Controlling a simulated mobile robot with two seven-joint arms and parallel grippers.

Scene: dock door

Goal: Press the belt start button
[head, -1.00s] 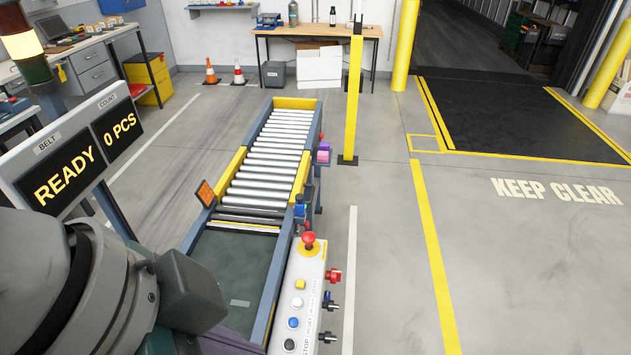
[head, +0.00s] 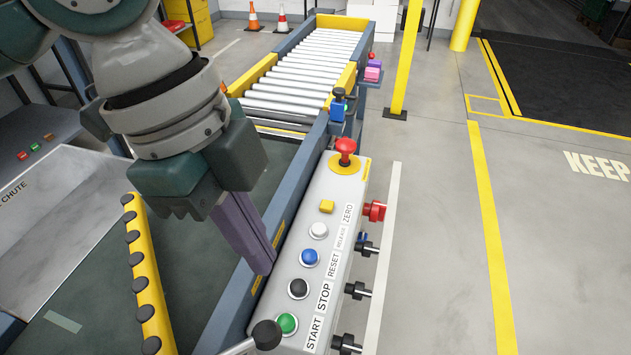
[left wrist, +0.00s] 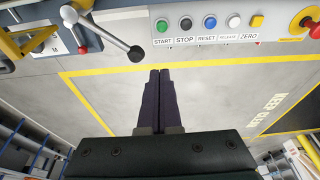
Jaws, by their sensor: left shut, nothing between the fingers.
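The green start button (head: 287,323) sits at the near end of a light grey control panel (head: 327,235), beside the START label. It also shows in the left wrist view (left wrist: 162,25), at the left end of the button row. The black stop button (head: 298,288) is just beyond it, then the blue reset button (head: 309,257). My left gripper (head: 265,268) is shut and empty, its purple fingers together. In the head view its tips are left of the panel, near the stop button; in the left wrist view (left wrist: 160,72) they appear apart from the buttons. My right gripper is out of view.
A black ball-ended lever (head: 267,335) stands close to the start button. A red mushroom button (head: 346,147) is at the panel's far end. Black knobs (head: 357,291) stick out of its right side. The roller conveyor (head: 305,75) lies beyond. The floor to the right is clear.

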